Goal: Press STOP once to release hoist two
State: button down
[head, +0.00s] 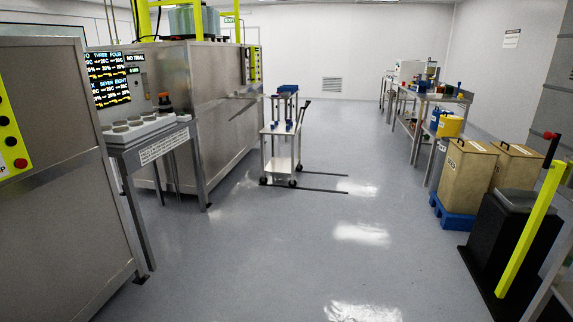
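A yellow control panel (10,150) is cut off by the left picture edge, on the side of a large steel cabinet (62,130). Which hoist each panel serves cannot be told. My gripper is not in view.
A steel stand (160,150) with several round pads juts out beside the near cabinet, under a display (108,78). A trolley (282,150) stands mid-floor. Bins (465,175), a black box (500,245) and a yellow post (530,230) line the right. The central floor (300,250) is clear.

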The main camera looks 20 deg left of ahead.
aim_at(21, 164)
jog(key=i+u, duration=0.3)
jog(key=i, duration=0.3)
jog(key=i+u, duration=0.25)
jog(key=i, duration=0.3)
jog(key=i+l+u, duration=0.3)
jog(key=i, duration=0.3)
jog(key=i+j+u, duration=0.2)
jog(key=i+u, duration=0.2)
jog(key=i+j+u, duration=0.1)
jog(key=i+u, duration=0.2)
jog(key=u, duration=0.15)
jog(key=i+u, duration=0.4)
jog(key=i+l+u, duration=0.2)
jog(key=u, duration=0.25)
jog(key=i, duration=0.1)
